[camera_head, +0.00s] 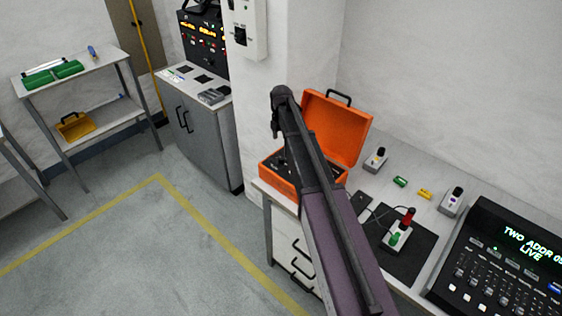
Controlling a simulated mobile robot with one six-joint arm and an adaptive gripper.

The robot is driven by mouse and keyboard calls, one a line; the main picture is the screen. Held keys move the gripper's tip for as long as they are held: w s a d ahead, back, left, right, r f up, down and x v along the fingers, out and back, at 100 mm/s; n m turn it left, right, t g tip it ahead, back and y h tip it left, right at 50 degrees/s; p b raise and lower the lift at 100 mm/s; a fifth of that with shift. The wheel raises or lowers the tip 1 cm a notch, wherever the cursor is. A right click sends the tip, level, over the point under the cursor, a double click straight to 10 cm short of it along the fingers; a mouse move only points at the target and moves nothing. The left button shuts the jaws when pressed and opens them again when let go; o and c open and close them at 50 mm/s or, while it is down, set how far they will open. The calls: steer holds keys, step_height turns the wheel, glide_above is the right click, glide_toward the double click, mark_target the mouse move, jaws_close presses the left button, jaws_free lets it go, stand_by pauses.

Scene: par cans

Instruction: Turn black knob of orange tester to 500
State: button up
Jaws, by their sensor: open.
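The orange tester (337,128) is an open case at the left end of the white bench, with its lid raised at the back and a black handle on top. Its dark inner panel is largely covered by my arm. I cannot make out the black knob, its pointer or the 500 mark.
On the bench (462,221) are a black mat (428,262) with a small socket block and red and green plugs, two grey switch boxes, a green and a yellow block, and a lighting console (500,265) at right. A grey cabinet (205,135) stands behind. The floor at left is clear.

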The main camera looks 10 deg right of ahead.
mark_target(281, 158)
steer(key=shift+f+b, duration=4.35)
steer(key=shift+f, duration=0.3)
jaws_close()
